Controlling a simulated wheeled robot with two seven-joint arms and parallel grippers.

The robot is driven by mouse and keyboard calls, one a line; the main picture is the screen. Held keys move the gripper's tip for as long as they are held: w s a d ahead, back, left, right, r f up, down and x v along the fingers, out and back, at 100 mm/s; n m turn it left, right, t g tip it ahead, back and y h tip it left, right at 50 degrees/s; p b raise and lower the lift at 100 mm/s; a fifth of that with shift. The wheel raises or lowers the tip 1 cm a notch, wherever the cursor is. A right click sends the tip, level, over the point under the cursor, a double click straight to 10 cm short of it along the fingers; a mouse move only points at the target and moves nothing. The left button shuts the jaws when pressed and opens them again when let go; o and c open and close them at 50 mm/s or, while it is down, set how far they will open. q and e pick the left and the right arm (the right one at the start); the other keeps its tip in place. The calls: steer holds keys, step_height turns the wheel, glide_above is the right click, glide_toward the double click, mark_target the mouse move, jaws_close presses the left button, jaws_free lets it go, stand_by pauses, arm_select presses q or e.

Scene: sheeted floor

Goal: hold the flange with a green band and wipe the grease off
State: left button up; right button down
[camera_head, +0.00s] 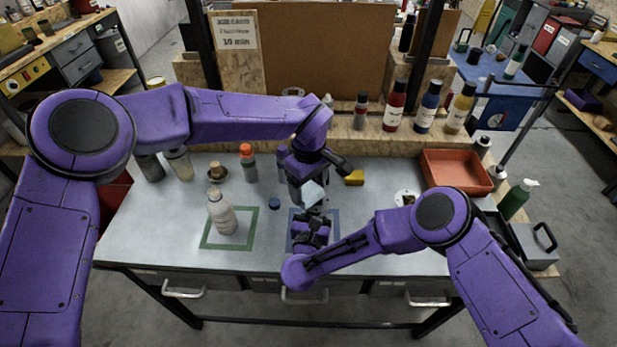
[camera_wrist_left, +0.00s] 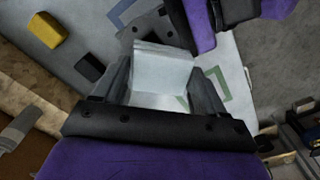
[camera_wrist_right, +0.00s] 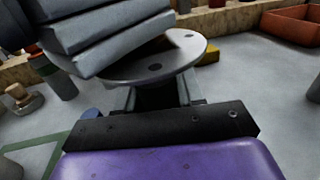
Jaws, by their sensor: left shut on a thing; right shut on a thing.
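My left gripper (camera_head: 308,184) is shut on a folded pale grey-blue cloth (camera_head: 313,194), which fills the space between its fingers in the left wrist view (camera_wrist_left: 163,72). My right gripper (camera_wrist_right: 158,98) is shut on a grey metal flange (camera_wrist_right: 165,66), a round disc with bolt holes, held above the table. In the right wrist view the cloth (camera_wrist_right: 98,40) lies over the flange's upper left side, touching or very close to it. No green band shows on the visible part of the flange, and no grease can be made out.
A blue outline (camera_head: 334,215) lies beneath my grippers. A yellow block (camera_head: 355,177), an orange-capped bottle (camera_head: 248,162) and a red tray (camera_head: 456,171) are around.

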arm_select(q)
steer(key=shift+d+f, duration=0.2)
steer(key=shift+d, duration=0.1)
steer(key=shift+c, duration=0.4)
steer(key=shift+d+f, duration=0.25)
steer(key=shift+d, duration=0.5)
steer(key=shift+w+d+r, duration=0.1)
steer(key=shift+d, duration=0.8)
steer(key=shift+a, duration=0.7)
steer(key=a, duration=0.2)
steer(key=shift+a, duration=0.3)
steer(key=shift+r, duration=4.05)
steer(key=shift+f, duration=0.15)
